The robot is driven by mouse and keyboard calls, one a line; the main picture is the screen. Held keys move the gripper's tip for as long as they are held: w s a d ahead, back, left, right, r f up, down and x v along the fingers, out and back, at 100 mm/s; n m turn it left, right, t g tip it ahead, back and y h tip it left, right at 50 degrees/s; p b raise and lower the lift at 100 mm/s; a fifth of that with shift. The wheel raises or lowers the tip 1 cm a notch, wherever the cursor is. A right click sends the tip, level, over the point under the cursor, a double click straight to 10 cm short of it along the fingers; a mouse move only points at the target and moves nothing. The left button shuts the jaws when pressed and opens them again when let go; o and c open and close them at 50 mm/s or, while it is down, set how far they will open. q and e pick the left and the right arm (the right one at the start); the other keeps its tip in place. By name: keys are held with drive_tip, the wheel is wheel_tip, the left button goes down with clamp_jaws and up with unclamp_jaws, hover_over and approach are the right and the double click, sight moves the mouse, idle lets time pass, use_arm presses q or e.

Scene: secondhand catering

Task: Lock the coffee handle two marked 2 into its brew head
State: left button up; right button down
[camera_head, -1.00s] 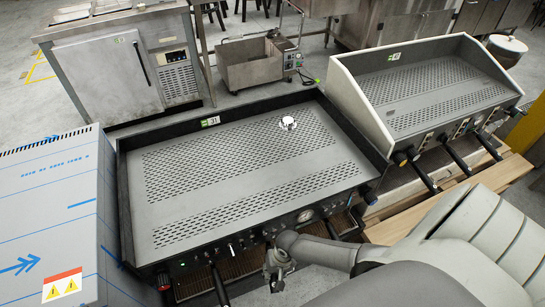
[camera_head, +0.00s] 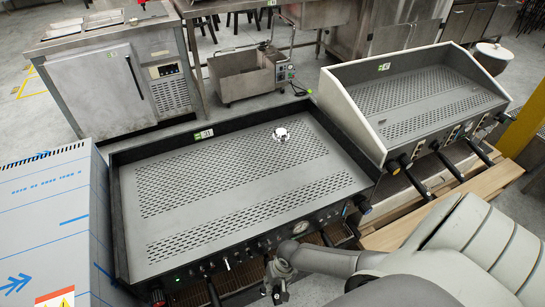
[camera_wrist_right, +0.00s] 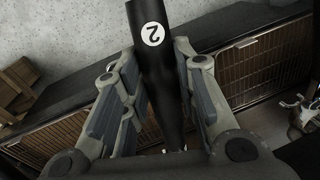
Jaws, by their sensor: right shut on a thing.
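The coffee handle marked 2 (camera_wrist_right: 155,85) is a black grip with a white round "2" label. In the right wrist view it runs from the top edge down between the fingers. My right gripper (camera_wrist_right: 152,95) is shut on it, one finger on each side. In the head view my right gripper (camera_head: 279,281) is at the front edge of the nearer coffee machine (camera_head: 240,185). The handle's metal end and its brew head are hidden, so I cannot tell whether they touch. My left gripper is not in view.
Other black handles (camera_head: 213,293) stick out along the same front. A slatted drip tray (camera_wrist_right: 235,80) shows in the wrist view. A second coffee machine (camera_head: 425,95) stands at the right on wooden boards (camera_head: 395,236). A blue-wrapped box (camera_head: 50,225) is close on the left.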

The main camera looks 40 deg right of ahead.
drive_tip(key=shift+d, duration=0.25)
idle(0.4)
drive_tip(key=shift+s+d+n, duration=0.15)
drive_tip(key=shift+d+n, duration=0.1)
drive_tip(key=shift+n, duration=0.15)
drive_tip(key=shift+d, duration=0.15)
drive_tip(key=shift+s+d+n, duration=0.15)
drive_tip(key=shift+d+n, duration=0.15)
drive_tip(key=shift+d, duration=0.1)
idle(0.6)
drive_tip(key=shift+s+d+n, duration=0.1)
drive_tip(key=shift+d+n, duration=0.3)
idle(0.3)
drive_tip(key=c, duration=1.1)
unclamp_jaws()
